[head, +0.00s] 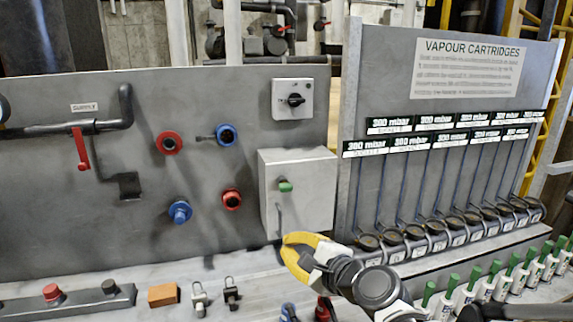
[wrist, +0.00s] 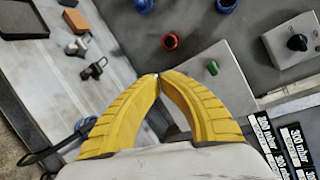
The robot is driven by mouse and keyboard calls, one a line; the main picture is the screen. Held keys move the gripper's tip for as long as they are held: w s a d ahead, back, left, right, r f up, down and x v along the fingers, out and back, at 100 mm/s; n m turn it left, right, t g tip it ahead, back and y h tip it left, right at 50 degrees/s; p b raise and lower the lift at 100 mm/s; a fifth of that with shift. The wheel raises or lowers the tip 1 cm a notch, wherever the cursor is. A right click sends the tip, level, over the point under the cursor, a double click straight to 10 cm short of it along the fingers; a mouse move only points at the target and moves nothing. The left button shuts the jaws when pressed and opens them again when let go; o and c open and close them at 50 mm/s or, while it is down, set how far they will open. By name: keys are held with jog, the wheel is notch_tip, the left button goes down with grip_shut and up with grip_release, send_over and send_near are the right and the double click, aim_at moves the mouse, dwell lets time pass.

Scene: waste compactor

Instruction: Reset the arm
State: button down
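My gripper (head: 285,246) has yellow fingers and is in front of the lower left of a grey box with a green knob (head: 285,186). In the wrist view my gripper (wrist: 157,76) has its two fingertips together, with nothing seen between them. The green knob also shows in the wrist view (wrist: 212,68), to the right of the fingertips. My arm reaches in from the lower right of the head view.
The panel carries red and blue fittings (head: 169,143), a rotary switch (head: 294,99) and a red lever (head: 81,148). An orange block (head: 163,295) and metal clips (head: 231,291) lie on the bench. Vapour cartridges (head: 466,293) line the right. The bench front right is crowded.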

jog(key=s+d+f+n+g+h, duration=0.2)
jog(key=s+d+f+n+h, duration=0.1)
jog(key=s+d+n, duration=0.5)
jog(key=s+d+f+n+g+h, duration=0.3)
jog(key=s+d+n+h, duration=0.2)
jog(key=s+d+n, duration=0.3)
jog(key=s+d, duration=0.2)
jog(key=s, duration=0.1)
jog(key=shift+d+f+n, duration=0.3)
jog(key=shift+d, duration=0.05)
